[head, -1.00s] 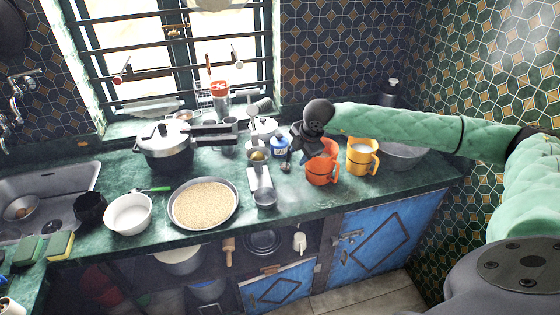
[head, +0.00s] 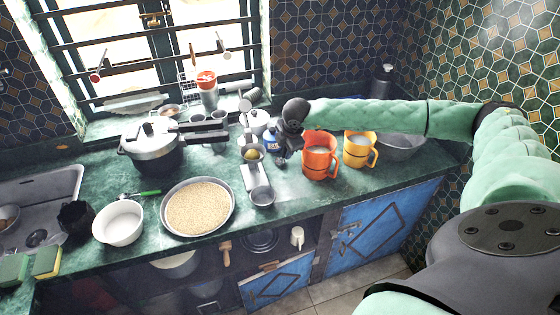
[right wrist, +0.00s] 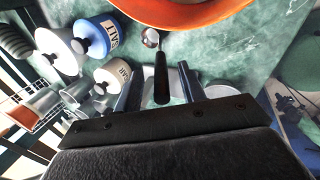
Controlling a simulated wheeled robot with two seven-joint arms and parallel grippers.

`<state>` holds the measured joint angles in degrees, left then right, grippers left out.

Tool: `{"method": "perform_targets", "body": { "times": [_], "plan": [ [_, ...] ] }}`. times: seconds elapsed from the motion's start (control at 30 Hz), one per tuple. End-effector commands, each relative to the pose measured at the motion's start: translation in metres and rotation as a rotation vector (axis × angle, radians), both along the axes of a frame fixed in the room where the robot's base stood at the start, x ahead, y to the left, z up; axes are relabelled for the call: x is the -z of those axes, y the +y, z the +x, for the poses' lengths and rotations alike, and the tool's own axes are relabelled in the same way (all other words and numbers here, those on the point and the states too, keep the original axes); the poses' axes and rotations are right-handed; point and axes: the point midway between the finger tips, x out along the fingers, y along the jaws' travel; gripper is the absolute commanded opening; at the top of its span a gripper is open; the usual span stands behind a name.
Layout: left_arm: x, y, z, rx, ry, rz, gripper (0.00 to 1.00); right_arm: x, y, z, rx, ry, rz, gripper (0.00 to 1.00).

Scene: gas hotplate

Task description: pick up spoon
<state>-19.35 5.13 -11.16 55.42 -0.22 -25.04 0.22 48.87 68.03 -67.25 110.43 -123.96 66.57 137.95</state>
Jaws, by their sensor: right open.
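The spoon (right wrist: 161,85) shows in the right wrist view, with a black handle and a small shiny metal bowl pointing away from my gripper. My right gripper (right wrist: 157,72) is open, one finger on each side of the handle in the picture. I cannot tell whether either finger touches it. In the head view my right gripper (head: 281,153) is low over the counter, left of the orange mug (head: 319,160). The arm and hand largely hide the spoon there. My left gripper is not in view.
The orange mug stands close right of the gripper, with a yellow mug (head: 358,150) beyond. A blue salt jar (head: 270,141) is close behind. A metal scale-like stand (head: 252,177) is left, then a grain plate (head: 198,207). Some green counter (head: 290,188) in front is clear.

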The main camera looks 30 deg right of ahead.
Motion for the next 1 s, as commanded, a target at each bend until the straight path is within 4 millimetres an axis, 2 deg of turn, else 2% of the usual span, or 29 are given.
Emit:
{"method": "perform_targets", "body": {
  "times": [0.13,0.4,0.6,1.0],
  "plan": [
    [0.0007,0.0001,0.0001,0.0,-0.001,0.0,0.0,0.0125,0.0007,0.0042,-0.001,0.001,0.001,0.4],
    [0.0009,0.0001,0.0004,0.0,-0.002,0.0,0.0,0.0146,0.0005,0.0045,-0.001,0.0,0.001,0.38],
    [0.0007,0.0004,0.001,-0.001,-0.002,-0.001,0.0,0.0145,0.0004,0.0044,-0.001,0.0,0.001,0.0],
    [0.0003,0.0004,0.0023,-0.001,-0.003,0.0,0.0,0.0091,0.0004,0.0046,0.0,0.0,0.001,0.0]
  ]
}}
